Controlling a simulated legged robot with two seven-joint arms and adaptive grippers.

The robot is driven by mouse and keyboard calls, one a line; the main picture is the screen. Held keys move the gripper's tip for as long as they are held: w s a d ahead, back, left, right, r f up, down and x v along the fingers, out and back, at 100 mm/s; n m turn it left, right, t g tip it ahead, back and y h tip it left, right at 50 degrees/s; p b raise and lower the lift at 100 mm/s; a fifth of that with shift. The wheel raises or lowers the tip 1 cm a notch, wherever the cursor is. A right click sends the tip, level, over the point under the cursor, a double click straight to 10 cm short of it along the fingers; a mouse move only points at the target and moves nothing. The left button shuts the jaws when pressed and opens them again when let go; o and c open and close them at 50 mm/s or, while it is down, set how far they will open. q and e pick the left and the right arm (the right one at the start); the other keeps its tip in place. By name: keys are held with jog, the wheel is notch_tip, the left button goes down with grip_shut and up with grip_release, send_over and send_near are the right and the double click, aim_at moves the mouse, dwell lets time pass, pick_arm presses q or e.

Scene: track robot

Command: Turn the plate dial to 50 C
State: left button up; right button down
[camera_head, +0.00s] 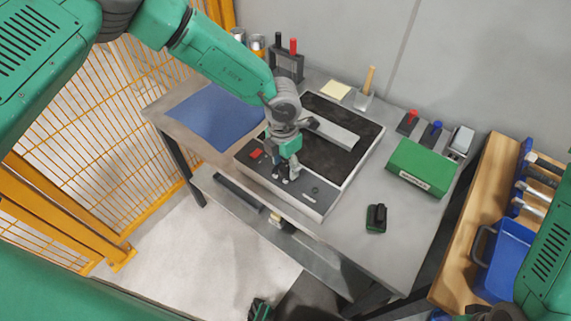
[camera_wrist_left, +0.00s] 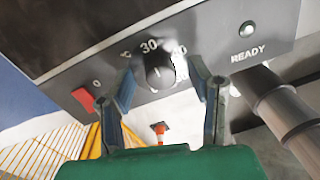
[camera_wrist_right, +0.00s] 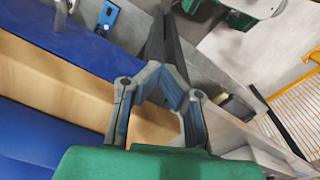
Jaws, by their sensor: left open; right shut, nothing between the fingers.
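The hot plate (camera_head: 362,160) has a black top and a grey front panel on the workbench. Its dark round dial (camera_wrist_left: 160,70) shows in the left wrist view, below a "30" mark. My right gripper (camera_wrist_right: 165,80) is shut and empty, away from the plate.
A red switch (camera_wrist_left: 83,99) and a READY lamp (camera_wrist_left: 248,28) flank the dial. A blue mat (camera_head: 212,117), a green box (camera_head: 420,167) and a small dark green-and-black item (camera_head: 376,218) lie on the bench. A blue bin (camera_head: 508,255) is at right.

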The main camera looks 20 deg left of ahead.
pick_arm(q)
jog(key=shift+a+f, duration=0.1)
jog(key=shift+f, duration=0.3)
grip_shut()
